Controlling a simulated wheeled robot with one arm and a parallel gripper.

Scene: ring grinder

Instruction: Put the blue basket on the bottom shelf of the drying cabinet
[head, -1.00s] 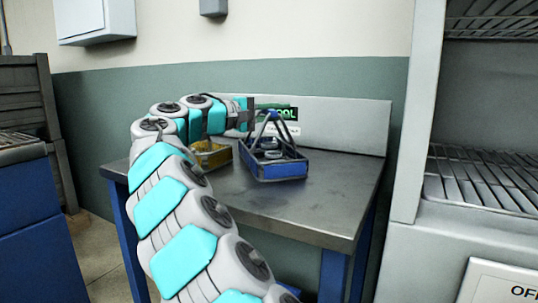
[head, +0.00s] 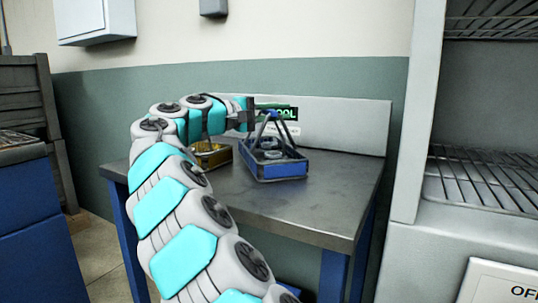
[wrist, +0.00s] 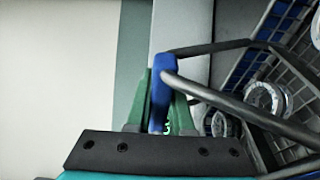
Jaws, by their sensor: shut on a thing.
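The blue basket (head: 280,170) is on the metal table, with rings inside and a dark handle frame rising over it. It also shows in the wrist view (wrist: 285,22), with pale rings in it. My gripper (head: 262,114) is at the top of the handle, shut on its blue grip (wrist: 161,92). I cannot tell whether the basket's underside touches the table. The drying cabinet (head: 412,130) stands open at the right. Its lower wire shelf (head: 485,180) looks empty where it shows; an upper wire shelf (head: 490,18) is above it.
A yellow basket (head: 213,157) sits on the table (head: 290,212), left of the blue one and partly behind my arm. The table has a raised back panel (head: 345,125). The table's front right is clear. The cabinet's side wall stands between table and shelves.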

